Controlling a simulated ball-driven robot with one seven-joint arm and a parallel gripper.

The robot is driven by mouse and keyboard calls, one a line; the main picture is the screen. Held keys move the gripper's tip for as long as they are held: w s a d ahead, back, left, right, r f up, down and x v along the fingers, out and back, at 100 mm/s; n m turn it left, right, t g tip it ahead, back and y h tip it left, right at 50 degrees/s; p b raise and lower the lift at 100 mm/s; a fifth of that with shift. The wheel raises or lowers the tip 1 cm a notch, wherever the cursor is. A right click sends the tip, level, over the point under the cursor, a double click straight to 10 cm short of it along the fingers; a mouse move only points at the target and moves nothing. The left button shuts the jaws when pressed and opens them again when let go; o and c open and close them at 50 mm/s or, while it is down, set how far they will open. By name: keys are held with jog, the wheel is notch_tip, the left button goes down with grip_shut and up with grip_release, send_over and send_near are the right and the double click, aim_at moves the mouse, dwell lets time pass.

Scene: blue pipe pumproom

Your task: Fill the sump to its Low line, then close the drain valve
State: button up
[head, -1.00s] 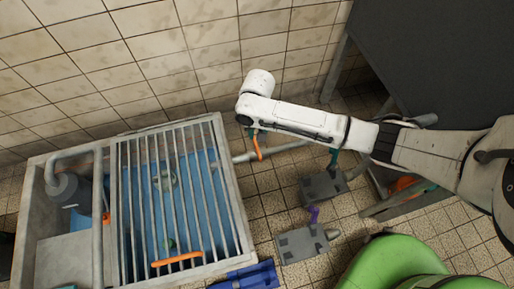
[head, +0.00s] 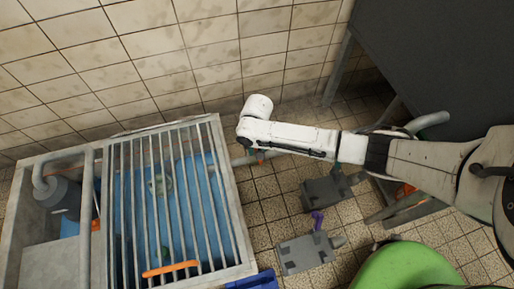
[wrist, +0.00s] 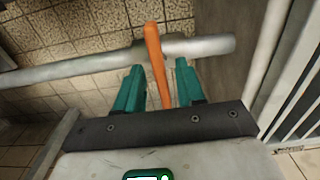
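The sump (head: 232,190) is a grey-walled tank under a barred grate, left of centre in the head view. Blue water (head: 200,175) shows through the bars. I cannot make out a Low line. A grey pipe (wrist: 80,67) crosses the wrist view with an orange lever (wrist: 153,45), apparently the drain valve's handle. The lever points along my fingers, crosswise to the pipe. My gripper (wrist: 158,72) is open, with its teal fingers on either side of the lever and visible gaps. In the head view my arm hides most of the lever.
The grate has an orange handle (head: 171,269) at its near end. Grey blocks stand on the tiled floor right of the sump, one with a purple lever (head: 317,219). A blue object (head: 255,281) lies near the sump's corner. A dark panel (head: 440,60) stands at upper right.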

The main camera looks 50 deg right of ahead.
grip_shut()
dwell(0.3)
jog(key=shift+r+n+p, duration=0.2)
jog(key=shift+n+p, duration=0.4)
jog(key=shift+n, duration=0.1)
jog(key=shift+f+n, duration=0.15)
jog(key=shift+n, duration=1.05)
grip_release()
notch_tip(320, 180, up, 11)
jog(key=p, duration=0.5)
